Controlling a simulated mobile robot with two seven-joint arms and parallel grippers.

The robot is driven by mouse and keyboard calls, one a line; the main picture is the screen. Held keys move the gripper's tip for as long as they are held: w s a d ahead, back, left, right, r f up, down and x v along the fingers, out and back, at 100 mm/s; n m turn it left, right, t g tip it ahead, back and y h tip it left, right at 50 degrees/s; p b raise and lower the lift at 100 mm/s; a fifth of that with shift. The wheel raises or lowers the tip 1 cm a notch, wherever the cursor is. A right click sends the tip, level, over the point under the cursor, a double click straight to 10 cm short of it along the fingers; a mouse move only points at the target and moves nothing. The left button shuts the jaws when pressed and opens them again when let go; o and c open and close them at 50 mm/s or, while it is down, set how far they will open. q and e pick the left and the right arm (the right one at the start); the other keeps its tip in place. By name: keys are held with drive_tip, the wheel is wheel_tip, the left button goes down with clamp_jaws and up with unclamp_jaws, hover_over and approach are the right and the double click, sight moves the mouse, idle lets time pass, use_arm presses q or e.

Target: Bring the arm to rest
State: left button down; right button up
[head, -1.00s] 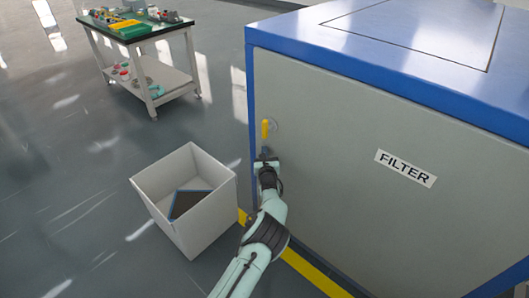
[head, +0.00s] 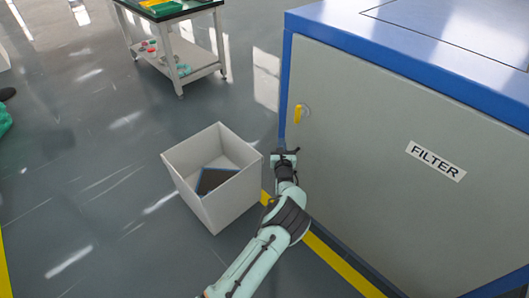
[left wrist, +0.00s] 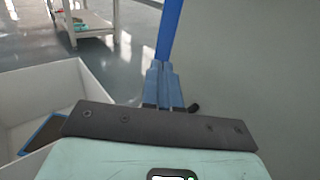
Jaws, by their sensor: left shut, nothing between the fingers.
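My left gripper (head: 287,152) is shut and empty. It is in front of the left part of the machine's grey door (head: 375,180), lower than the yellow handle (head: 297,114) and apart from it. In the left wrist view the two blue-grey fingers (left wrist: 163,84) lie together with nothing between them. The door is closed and carries a FILTER label (head: 436,160). My right gripper is not in view.
A white open box (head: 228,204) stands on the floor left of my arm, with a dark blue-edged panel (head: 213,180) inside. A cart (head: 205,72) stands at the back. Yellow tape (head: 340,265) runs along the machine's base. The floor at left is mostly clear.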

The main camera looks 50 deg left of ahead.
use_arm(q)
drive_tip(key=s+p, duration=0.2)
drive_tip(key=s, duration=0.4)
drive_tip(key=shift+s+d+f, duration=0.15)
drive_tip(key=shift+s+d, duration=0.2)
drive_tip(key=shift+d, duration=0.05)
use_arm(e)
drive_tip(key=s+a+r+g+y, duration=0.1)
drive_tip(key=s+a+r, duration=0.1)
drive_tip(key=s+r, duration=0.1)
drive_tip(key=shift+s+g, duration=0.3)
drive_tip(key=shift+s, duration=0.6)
